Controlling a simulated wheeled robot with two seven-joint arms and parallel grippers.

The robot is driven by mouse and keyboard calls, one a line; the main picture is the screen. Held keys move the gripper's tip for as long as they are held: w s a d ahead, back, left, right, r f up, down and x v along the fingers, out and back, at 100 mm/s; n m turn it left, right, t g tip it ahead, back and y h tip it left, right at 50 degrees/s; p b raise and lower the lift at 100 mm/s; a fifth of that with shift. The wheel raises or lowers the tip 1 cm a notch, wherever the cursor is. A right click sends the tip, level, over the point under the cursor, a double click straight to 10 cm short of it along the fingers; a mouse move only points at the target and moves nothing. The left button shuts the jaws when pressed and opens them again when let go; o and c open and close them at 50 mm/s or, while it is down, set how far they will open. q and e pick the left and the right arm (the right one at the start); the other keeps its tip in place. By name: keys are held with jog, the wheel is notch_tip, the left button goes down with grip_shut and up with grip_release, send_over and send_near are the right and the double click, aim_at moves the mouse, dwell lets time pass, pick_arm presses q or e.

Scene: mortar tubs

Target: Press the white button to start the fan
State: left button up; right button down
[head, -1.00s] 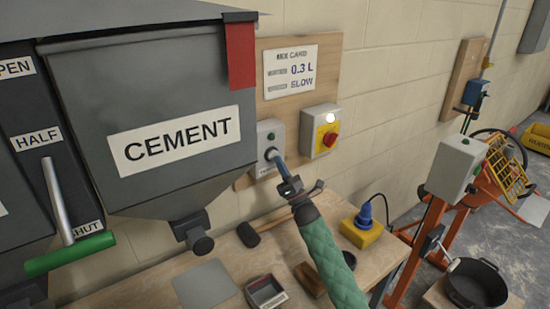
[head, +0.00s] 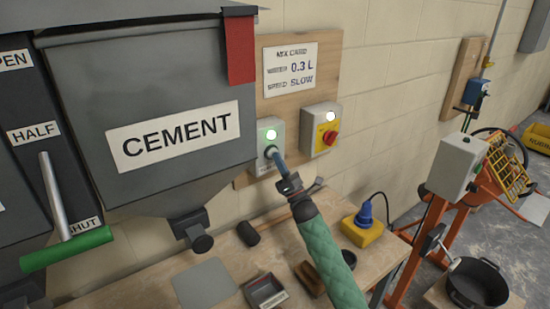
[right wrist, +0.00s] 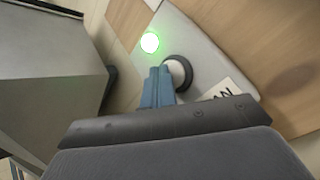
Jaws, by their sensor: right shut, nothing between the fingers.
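A grey switch box (head: 262,160) is fixed to the wooden board on the wall, right of the cement hopper. Its green lamp (head: 271,135) is lit, and the lamp also glows in the right wrist view (right wrist: 149,42). The white button (right wrist: 180,74), in a dark ring, sits below the lamp, partly hidden by my blue fingers. A partly covered label ending in "AN" is beside it. My right gripper (head: 273,154) is shut and empty, its fingertips (right wrist: 159,72) at the button; I cannot tell whether they still touch it. My left gripper is out of view.
A second box with a red knob (head: 329,138) and a lit white lamp is just to the right. The grey cement hopper (head: 80,85) stands close on the left.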

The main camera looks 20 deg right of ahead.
dwell(0.3)
jog(key=shift+s+b, duration=0.3)
jog(key=shift+s, duration=0.1)
dwell(0.3)
jog(key=shift+s+d, duration=0.35)
jog(key=shift+s, duration=0.55)
jog(key=shift+s+d, duration=0.35)
jog(key=shift+s, duration=0.6)
jog(key=shift+s+d, duration=0.35)
jog(key=shift+s, duration=0.55)
